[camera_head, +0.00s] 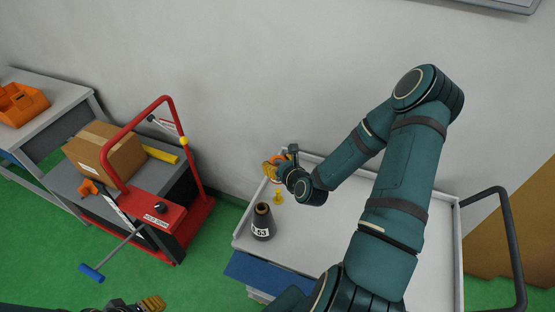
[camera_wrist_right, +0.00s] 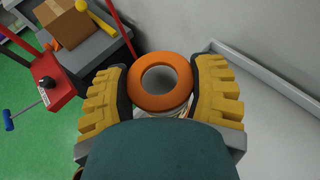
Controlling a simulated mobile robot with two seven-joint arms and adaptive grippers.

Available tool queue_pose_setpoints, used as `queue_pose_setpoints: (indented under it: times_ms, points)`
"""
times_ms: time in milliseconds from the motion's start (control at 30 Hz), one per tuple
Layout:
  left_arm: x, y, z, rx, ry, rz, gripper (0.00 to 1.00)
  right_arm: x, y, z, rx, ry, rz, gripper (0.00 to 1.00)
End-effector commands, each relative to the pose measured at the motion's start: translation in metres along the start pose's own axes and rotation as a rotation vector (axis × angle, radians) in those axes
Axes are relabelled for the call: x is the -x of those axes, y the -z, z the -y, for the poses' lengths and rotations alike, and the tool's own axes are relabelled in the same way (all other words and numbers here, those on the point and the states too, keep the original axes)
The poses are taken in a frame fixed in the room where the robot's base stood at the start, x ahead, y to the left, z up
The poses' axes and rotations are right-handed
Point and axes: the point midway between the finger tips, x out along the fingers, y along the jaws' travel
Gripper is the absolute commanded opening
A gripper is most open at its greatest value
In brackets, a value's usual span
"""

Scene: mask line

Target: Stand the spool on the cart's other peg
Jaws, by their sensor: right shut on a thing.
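The spool (camera_wrist_right: 160,101) shows in the right wrist view as an orange ring with a round hole and whitish material below it. My right gripper (camera_head: 271,170) is shut on it, with a yellow padded finger on each side. In the head view the spool's orange edge (camera_head: 277,158) is mostly hidden by the gripper, over the back left corner of the cart (camera_head: 320,240). One short yellow peg (camera_head: 278,197) stands bare on the cart top, nearer than the gripper. My left gripper (camera_head: 151,303) shows only partly at the bottom edge.
A red-framed trolley (camera_head: 188,215) with a cardboard box (camera_head: 106,150) is to the left. A grey wall (camera_head: 250,80) rises behind. The cart top right of the peg looks clear.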

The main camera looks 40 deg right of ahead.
Motion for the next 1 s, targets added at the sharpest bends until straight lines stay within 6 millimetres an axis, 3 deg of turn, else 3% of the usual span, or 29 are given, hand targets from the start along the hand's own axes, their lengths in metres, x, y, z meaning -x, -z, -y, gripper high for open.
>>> queue_pose_setpoints:
  times_ms: [1000]
  points:
    - [-0.049, -0.006, 0.018, 0.003, 0.007, -0.002, 0.47, -0.024, 0.056, -0.001, 0.002, 0.000, 0.001, 0.17]
